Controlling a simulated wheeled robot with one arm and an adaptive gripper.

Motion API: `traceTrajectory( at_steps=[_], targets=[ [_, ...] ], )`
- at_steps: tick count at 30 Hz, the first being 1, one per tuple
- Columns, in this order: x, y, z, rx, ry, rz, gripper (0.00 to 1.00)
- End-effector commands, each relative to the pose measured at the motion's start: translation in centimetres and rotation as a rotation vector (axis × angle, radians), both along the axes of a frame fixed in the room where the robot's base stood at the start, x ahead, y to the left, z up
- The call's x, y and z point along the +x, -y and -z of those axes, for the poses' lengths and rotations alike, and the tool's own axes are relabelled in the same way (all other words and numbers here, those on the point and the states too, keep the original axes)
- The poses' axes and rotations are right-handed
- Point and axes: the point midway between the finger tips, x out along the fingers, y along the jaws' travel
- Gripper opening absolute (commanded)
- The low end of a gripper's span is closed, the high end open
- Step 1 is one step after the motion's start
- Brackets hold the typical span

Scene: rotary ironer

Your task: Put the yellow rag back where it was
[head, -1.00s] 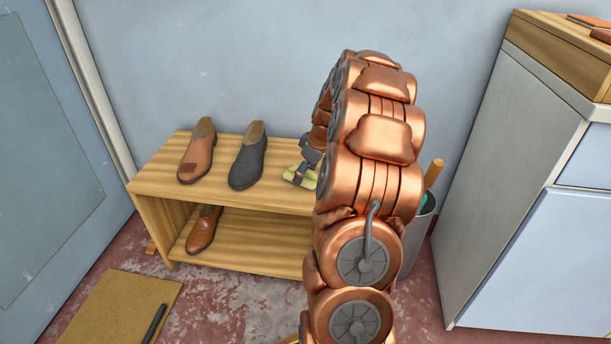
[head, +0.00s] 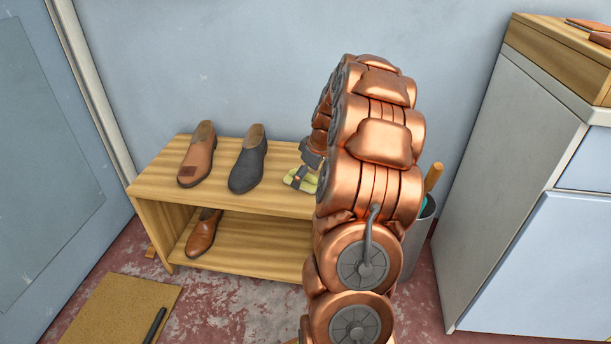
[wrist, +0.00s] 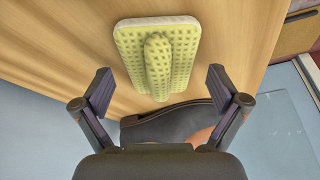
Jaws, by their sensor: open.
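The yellow rag (wrist: 180,40) lies on the wooden bench top in the wrist view, a checked, pale-edged piece with a raised ridge along its middle. It also shows in the head view (head: 306,184), partly hidden by my gripper and arm. My gripper (wrist: 160,78) is open over the rag, with one finger to each side of its near end. The fingers look apart from it, and nothing is held. How far above the bench they are I cannot tell.
A dark shoe (head: 248,165) and a brown shoe (head: 197,158) stand left on the bench top (head: 220,200); the dark one (wrist: 165,128) is close to my gripper. Another brown shoe (head: 203,234) is below. A grey bin (head: 420,235) stands right of the bench.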

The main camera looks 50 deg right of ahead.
Motion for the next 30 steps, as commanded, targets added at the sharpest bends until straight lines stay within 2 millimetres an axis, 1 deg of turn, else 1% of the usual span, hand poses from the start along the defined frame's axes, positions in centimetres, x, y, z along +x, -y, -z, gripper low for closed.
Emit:
traceTrajectory(
  at_steps=[5, 12, 18, 21, 24, 30],
  targets=[
    [-0.5, 0.1, -2.0, -0.001, 0.001, -0.001, 0.97],
    [-2.0, 0.5, -6.4, -0.002, 0.004, 0.001, 0.97],
    [-3.1, 0.8, -9.6, -0.003, 0.003, 0.001, 0.97],
    [-3.5, 0.9, -10.6, -0.004, 0.004, 0.001, 0.97],
    [-3.8, 1.0, -11.2, -0.003, 0.002, 0.000, 0.97],
    [-4.0, 0.9, -11.5, 0.000, 0.000, -0.001, 0.97]
  ],
)
